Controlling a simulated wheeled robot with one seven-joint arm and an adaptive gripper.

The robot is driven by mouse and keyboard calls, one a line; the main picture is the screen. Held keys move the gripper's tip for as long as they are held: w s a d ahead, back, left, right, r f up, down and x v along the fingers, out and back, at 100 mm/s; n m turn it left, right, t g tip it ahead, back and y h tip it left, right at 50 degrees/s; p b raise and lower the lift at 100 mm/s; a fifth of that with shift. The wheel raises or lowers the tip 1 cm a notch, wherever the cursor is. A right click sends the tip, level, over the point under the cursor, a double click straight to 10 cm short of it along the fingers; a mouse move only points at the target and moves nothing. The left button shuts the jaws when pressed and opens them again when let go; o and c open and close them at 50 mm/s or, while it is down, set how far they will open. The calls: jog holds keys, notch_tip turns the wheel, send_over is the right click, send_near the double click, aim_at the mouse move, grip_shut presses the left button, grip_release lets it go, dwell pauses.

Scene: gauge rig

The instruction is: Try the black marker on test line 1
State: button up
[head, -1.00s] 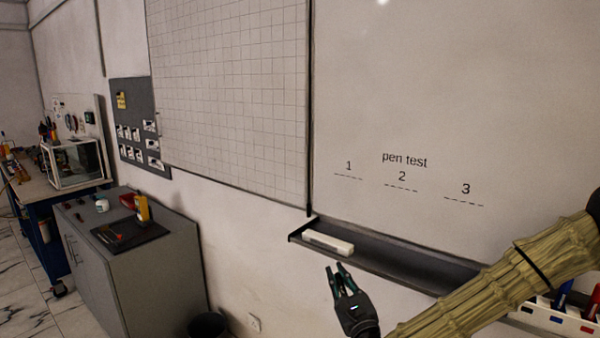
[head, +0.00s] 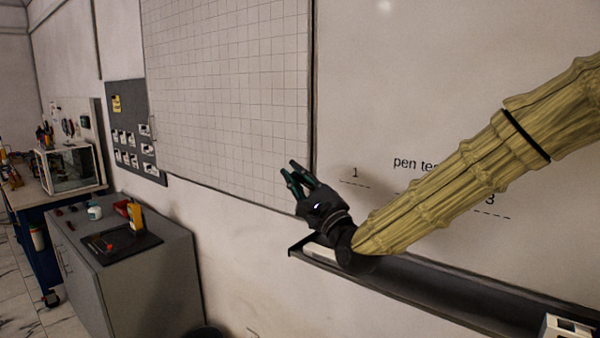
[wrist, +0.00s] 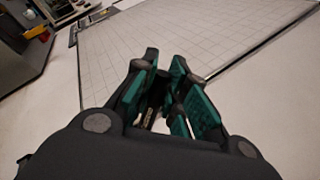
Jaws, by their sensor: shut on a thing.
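My gripper (head: 297,177) is raised in front of the wall, left of test line 1 (head: 355,183) and just above the tray's left end. In the wrist view its green-padded fingers (wrist: 166,78) are closed on a slim dark thing, which I take to be the black marker (wrist: 151,112); only a little of it shows between the pads. The marker cannot be made out in the head view. Line 1 is a short dashed line under the numeral 1 on the whiteboard (head: 440,70), with no visible stroke on it.
The black tray (head: 440,292) runs under the whiteboard. A white eraser (head: 318,252) lies in it, partly behind my gripper. A white pen holder (head: 566,328) is at bottom right. My arm hides line 2 and part of "pen test". A gridded board (head: 225,90) hangs to the left.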

jog(key=shift+w+a+r, duration=0.1)
jog(key=shift+a+r, duration=0.05)
jog(key=shift+r, duration=0.4)
jog(key=shift+w, duration=0.15)
jog(key=shift+w+d+r+p, duration=0.1)
jog(key=shift+w+d+p, duration=0.2)
jog(key=shift+w+d, duration=1.65)
jog(key=shift+w, duration=0.3)
jog(key=shift+w+d, duration=0.45)
jog(key=shift+w, duration=0.25)
jog(key=shift+s+d, duration=0.1)
jog(key=shift+d, duration=0.05)
